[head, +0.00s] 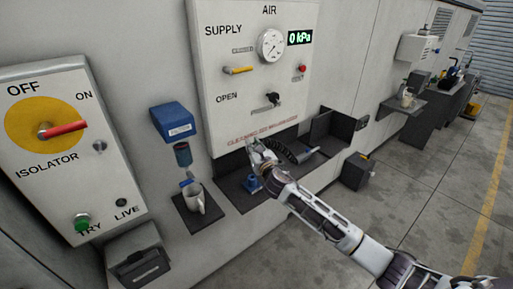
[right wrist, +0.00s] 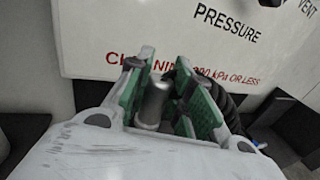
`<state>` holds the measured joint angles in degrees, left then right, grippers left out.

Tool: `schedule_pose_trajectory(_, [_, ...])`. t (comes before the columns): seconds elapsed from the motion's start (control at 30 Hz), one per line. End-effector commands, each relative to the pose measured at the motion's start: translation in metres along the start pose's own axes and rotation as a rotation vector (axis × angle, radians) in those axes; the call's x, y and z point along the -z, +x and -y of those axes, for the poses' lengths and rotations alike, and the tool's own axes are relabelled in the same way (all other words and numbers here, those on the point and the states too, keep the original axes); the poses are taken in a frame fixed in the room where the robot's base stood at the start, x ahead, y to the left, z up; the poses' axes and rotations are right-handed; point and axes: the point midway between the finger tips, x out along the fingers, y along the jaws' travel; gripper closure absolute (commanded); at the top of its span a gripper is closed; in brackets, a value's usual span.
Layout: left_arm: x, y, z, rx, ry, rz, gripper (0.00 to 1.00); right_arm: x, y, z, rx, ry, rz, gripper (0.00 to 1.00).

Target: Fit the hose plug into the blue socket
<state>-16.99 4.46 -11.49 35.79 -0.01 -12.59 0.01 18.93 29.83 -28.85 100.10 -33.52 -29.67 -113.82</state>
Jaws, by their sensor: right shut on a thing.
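My right gripper (head: 260,158) is at the dark shelf under the air panel. In the right wrist view, my right gripper (right wrist: 160,80) has its green-padded fingers on both sides of a grey metal cylinder, which looks like the hose plug (right wrist: 154,104). A black ribbed hose (head: 292,150) curves beside the gripper in the head view. A small blue fitting (head: 252,184), likely the blue socket, stands on the shelf just below the gripper, partly hidden. I cannot tell whether plug and fitting touch. My left gripper is not in view.
The air panel (head: 225,120) rises behind the gripper, its gauge (head: 271,45) above and display reading 0 kPa. A dark box (head: 357,172) is at the right.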

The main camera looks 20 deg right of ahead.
Motion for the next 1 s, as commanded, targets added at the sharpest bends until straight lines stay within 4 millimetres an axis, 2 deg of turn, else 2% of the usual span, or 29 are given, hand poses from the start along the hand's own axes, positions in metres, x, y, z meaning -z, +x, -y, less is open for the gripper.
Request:
schedule_pose_trajectory(0.3, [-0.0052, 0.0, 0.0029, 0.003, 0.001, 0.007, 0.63, -0.0036, 0.0, -0.0071, -0.033, 0.0, 0.001, 1.0])
schedule_pose_trajectory(0.9, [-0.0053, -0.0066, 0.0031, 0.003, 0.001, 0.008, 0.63, -0.0046, -0.0001, -0.0071, -0.033, -0.002, 0.0, 1.0])
schedule_pose_trajectory(1.0, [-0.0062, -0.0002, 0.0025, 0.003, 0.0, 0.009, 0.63, 0.0028, -0.0001, -0.0072, -0.033, 0.0, 0.0, 1.0])
